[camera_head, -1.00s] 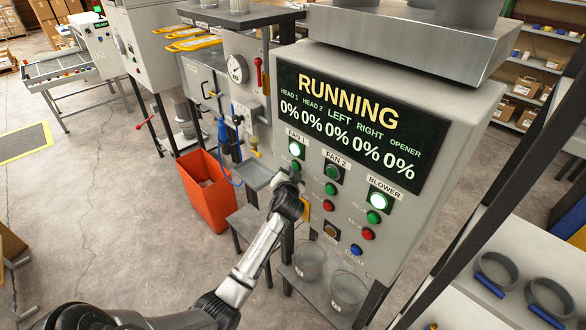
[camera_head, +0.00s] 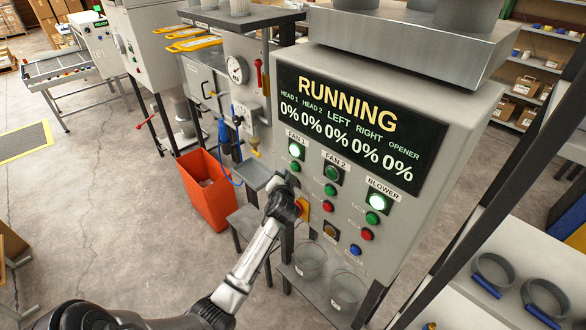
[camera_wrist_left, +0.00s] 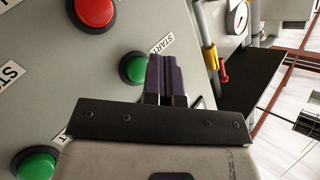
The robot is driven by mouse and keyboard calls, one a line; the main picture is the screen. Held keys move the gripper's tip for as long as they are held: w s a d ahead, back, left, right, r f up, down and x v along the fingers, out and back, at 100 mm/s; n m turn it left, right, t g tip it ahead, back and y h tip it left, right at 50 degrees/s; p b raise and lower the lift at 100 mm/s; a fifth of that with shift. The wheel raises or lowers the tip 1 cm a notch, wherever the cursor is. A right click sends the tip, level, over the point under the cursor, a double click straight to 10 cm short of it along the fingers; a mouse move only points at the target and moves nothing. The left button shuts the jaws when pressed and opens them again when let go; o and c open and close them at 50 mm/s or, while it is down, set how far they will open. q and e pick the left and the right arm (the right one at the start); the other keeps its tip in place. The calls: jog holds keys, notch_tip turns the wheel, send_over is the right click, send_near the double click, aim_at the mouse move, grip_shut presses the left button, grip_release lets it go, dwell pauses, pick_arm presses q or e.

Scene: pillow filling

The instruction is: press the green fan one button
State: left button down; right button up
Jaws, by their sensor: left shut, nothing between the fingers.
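The green fan one button (camera_head: 295,167) is on the control panel, under the lit FAN 1 lamp (camera_head: 296,149). My left gripper (camera_head: 291,181) is just below it, partly covering the lower FAN 1 controls. In the left wrist view the closed fingertips (camera_wrist_left: 161,66) are beside a green button (camera_wrist_left: 132,68) with a START label. The fingers overlap the button's edge there; I cannot tell whether they touch it. The left gripper is shut and empty. The right gripper is not in view.
The panel display (camera_head: 350,125) reads RUNNING with zero percentages. FAN 2 buttons (camera_head: 330,190) and the lit BLOWER lamp (camera_head: 377,202) are to the right. An orange bin (camera_head: 207,190) stands left of the panel. Clear buckets (camera_head: 309,260) stand below it.

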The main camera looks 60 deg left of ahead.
pick_arm(q)
jog(key=shift+s+d+p, duration=0.2)
jog(key=shift+s+p, duration=0.45)
jog(key=shift+s, duration=0.6)
jog(key=shift+s+d+p, duration=0.2)
jog(key=shift+s+p, duration=0.4)
jog(key=shift+s, duration=0.6)
